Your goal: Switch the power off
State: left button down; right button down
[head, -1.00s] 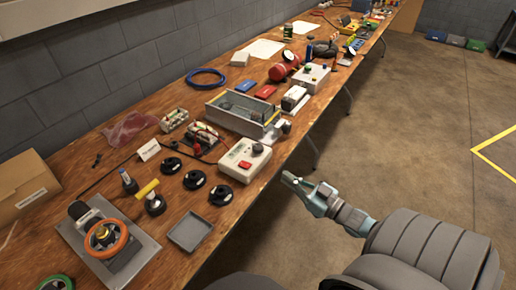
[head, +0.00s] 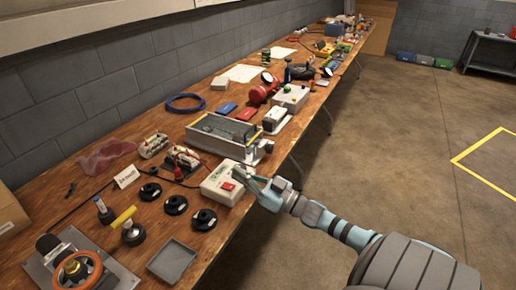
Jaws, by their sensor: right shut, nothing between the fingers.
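A white power box (head: 213,192) sits near the front edge of the wooden bench. It has a red switch (head: 227,186) on its top face and a small green mark behind it. My right gripper (head: 240,172) reaches in from the right, with its closed, empty fingertips over the right part of the box, just beyond the red switch. I cannot tell whether the tips touch the box. The fingers hide the box's dark knob. My left gripper is out of view.
A grey open-topped case (head: 222,146) stands behind the box. Black round pucks (head: 176,204) lie to its left, with a grey tray (head: 172,262) in front. The floor on the right is clear.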

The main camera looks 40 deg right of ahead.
aim_at(228, 187)
jog(key=f, duration=0.1)
jog(key=f+b, duration=0.1)
jog(key=f, duration=0.1)
jog(key=shift+w+f+b, duration=0.15)
jog(key=shift+w+b, duration=0.1)
jog(key=shift+b, duration=0.05)
jog(key=shift+s+f, duration=0.1)
jog(key=shift+f, duration=0.15)
